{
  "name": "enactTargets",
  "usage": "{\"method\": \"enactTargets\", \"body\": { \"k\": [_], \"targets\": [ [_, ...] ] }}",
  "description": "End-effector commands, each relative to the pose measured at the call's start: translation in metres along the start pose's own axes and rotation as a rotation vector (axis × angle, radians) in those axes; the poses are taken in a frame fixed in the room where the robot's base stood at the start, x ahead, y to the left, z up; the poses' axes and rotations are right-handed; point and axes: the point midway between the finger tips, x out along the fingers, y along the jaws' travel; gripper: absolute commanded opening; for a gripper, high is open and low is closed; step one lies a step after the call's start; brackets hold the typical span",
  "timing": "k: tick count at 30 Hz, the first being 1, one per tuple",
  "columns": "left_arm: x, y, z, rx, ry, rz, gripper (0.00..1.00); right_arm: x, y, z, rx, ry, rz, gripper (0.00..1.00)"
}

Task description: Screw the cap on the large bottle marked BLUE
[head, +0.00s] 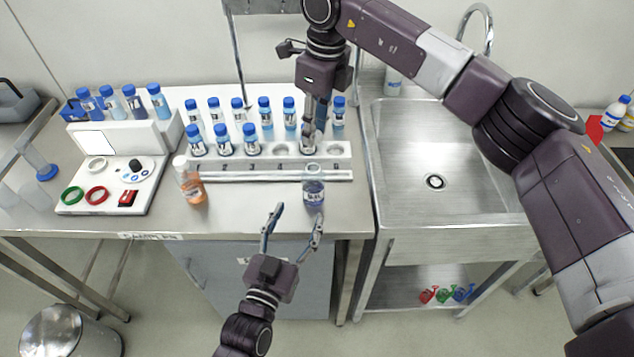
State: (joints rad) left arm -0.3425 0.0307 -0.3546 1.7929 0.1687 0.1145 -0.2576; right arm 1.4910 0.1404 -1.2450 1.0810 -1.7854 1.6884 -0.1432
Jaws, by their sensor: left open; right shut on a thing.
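The large bottle marked BLUE (313,188) stands upright near the front edge of the bench, in front of the rack. It holds blue-violet liquid, and no cap shows on its mouth. My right gripper (309,145) points down just behind and above this bottle's mouth, in front of the rack's right part. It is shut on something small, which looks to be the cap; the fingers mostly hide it. My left gripper (291,233) is open and empty. Its fingers point toward the bottle from the front left, apart from it.
An orange bottle with a white cap (190,182) stands to the left. The numbered rack (230,170) holds several blue-capped bottles. A white device with coloured rings (113,186) is at left, with more blue-capped bottles behind. A sink (440,150) is at right.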

Motion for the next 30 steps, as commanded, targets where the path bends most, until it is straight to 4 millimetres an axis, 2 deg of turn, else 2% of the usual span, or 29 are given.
{"method": "enactTargets", "body": {
  "k": [7,11,14,24,30],
  "targets": [
    [0.001,0.000,0.000,0.000,0.000,0.000,0.59,0.000,0.000,0.000,-0.001,0.000,0.000,0.17],
    [0.009,0.000,0.000,-0.001,0.001,-0.001,0.59,0.000,0.000,0.000,-0.001,0.000,0.000,0.17],
    [0.023,0.000,0.000,-0.001,0.002,-0.001,0.59,0.000,0.000,0.000,-0.001,0.000,0.000,0.17],
    [0.087,-0.001,0.000,0.001,0.001,-0.001,0.59,0.000,0.000,0.000,-0.001,0.000,0.001,0.17],
    [0.112,0.000,0.000,0.000,0.000,0.000,0.59,0.000,0.000,0.000,-0.002,0.000,0.001,0.17]
  ]
}}
